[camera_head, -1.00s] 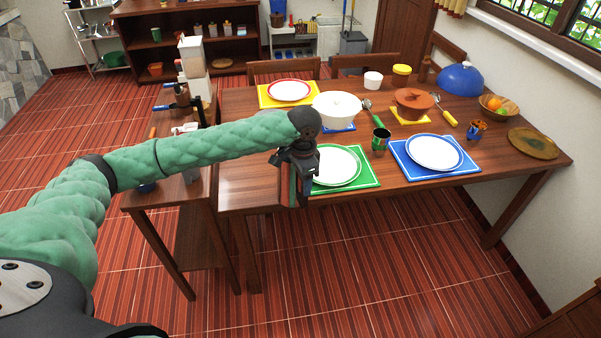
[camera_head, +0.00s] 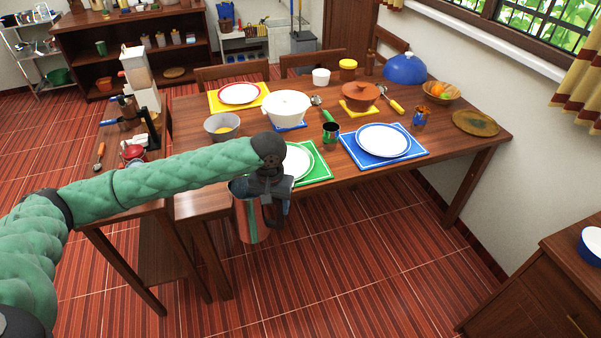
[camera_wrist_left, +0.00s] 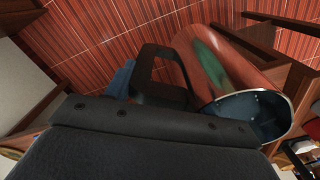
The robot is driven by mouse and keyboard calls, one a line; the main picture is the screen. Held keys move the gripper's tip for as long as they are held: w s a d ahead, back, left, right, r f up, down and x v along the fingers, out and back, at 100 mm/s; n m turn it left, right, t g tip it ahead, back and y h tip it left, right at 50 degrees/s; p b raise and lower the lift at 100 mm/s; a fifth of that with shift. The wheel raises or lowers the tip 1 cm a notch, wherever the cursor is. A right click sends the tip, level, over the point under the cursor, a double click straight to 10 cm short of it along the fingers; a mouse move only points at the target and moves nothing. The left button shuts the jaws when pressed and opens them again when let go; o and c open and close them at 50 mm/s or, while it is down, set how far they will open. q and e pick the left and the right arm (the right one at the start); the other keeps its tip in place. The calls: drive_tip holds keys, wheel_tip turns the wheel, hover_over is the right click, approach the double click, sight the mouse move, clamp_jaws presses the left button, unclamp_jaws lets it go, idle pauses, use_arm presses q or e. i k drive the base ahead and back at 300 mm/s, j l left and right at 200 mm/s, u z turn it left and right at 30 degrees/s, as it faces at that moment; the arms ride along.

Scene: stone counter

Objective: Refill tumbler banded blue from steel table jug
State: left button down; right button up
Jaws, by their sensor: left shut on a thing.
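The steel table jug (camera_head: 249,218) has a shiny body that mirrors the red floor. My left gripper (camera_head: 275,205) is shut on its dark handle, holding it in front of the table's near edge. The left wrist view shows the handle (camera_wrist_left: 160,78), the body (camera_wrist_left: 215,62) and the open mouth (camera_wrist_left: 258,112); what is inside is unclear. The tumbler banded blue (camera_head: 420,117) stands on the table just beyond the right corner of the blue placemat, apart from the jug. Its band is small and hard to make out. My right gripper is out of view.
A green-banded tumbler (camera_head: 331,133) stands between the green placemat (camera_head: 318,167) and blue placemat (camera_head: 415,151). Behind are a white tureen (camera_head: 287,108), a grey bowl (camera_head: 222,126) and a brown pot (camera_head: 361,97). A side table (camera_head: 126,205) stands left. Floor before the table is clear.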

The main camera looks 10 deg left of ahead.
sight(422, 115)
drive_tip(key=z, duration=0.6)
drive_tip(key=i+z, duration=0.3)
drive_tip(key=z, duration=0.3)
drive_tip(key=i+j, duration=0.1)
drive_tip(key=i, duration=0.8)
